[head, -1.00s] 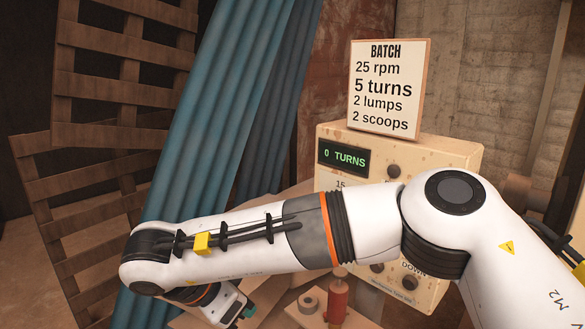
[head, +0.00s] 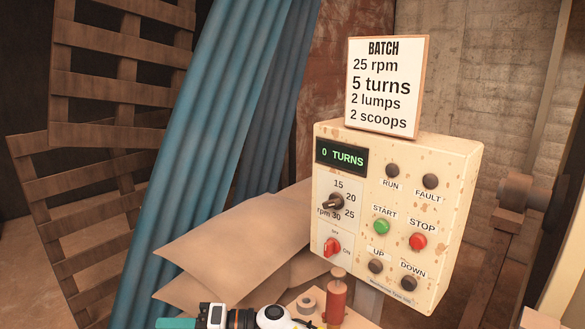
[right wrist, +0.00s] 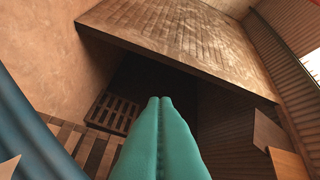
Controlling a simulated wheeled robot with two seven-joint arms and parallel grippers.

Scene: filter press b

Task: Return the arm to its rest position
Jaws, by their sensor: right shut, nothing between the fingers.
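My right gripper (head: 172,323) shows at the bottom edge of the head view, its teal fingers pointing left. Only the upper part of it and a short piece of my wrist are in frame. In the right wrist view the two teal fingers (right wrist: 160,102) lie together, shut and empty, with nothing touching them. The rest of my right arm is out of the head view. My left gripper is not in view.
A cream control box (head: 443,170) stands at right, its display (head: 341,156) reading 0 TURNS. A batch sign (head: 388,85) stands on top. Paper sacks (head: 235,240), a red-brown handled object (head: 337,298) and a ring (head: 306,303) lie near my gripper. Blue curtains (head: 200,140) hang left.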

